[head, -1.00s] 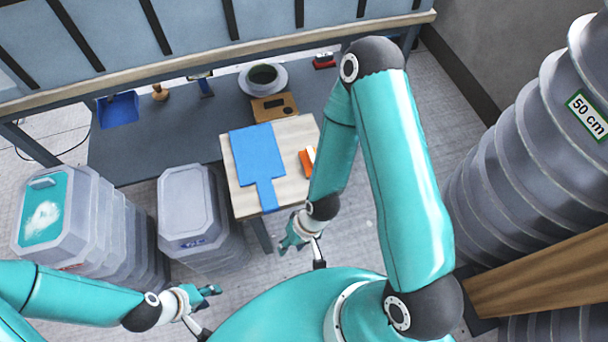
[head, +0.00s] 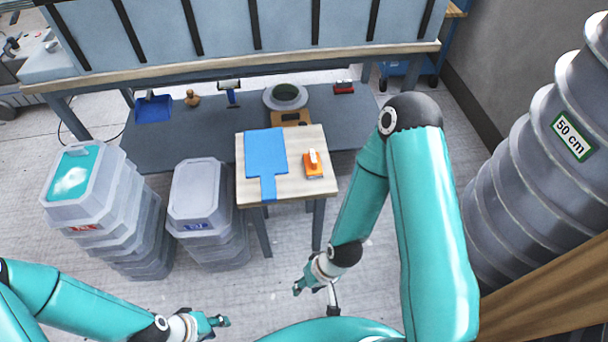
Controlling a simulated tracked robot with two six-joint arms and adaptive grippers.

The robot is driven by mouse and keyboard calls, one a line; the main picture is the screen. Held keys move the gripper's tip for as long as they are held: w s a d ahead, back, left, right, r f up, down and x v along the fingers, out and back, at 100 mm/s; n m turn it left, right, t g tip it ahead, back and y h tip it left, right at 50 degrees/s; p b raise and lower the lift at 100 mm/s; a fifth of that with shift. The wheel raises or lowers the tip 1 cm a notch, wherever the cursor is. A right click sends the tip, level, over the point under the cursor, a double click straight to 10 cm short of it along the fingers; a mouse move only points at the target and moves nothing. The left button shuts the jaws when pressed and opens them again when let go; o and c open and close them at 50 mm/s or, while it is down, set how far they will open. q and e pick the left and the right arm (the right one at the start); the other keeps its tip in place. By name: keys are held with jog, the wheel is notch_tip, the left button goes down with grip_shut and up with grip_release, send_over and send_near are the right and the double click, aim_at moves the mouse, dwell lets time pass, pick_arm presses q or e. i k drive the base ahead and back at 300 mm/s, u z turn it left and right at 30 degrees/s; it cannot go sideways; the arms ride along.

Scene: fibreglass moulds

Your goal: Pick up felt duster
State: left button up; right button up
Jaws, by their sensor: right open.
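An orange block with a white top part (head: 314,165) lies on the right part of a small wooden table (head: 300,190). A small red and dark block (head: 344,87) lies on the low grey shelf behind. I cannot tell for certain which of these is the felt duster. My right gripper (head: 306,287) is open and empty, in front of the small table and below its top in the picture, apart from both blocks. My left gripper (head: 220,323) looks open and empty at the lower left, far from both.
A blue flat paddle-shaped piece (head: 265,155) lies on the small table, left of the orange block. Stacked grey tubs (head: 197,195) and tubs with a teal-filled top (head: 77,178) stand to the left. Large ribbed grey moulds (head: 500,180) stand at the right. Floor before the table is clear.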

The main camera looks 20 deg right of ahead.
aim_at(313, 168)
jog(key=z, duration=0.2)
jog(key=i, duration=0.85)
jog(key=u, duration=0.1)
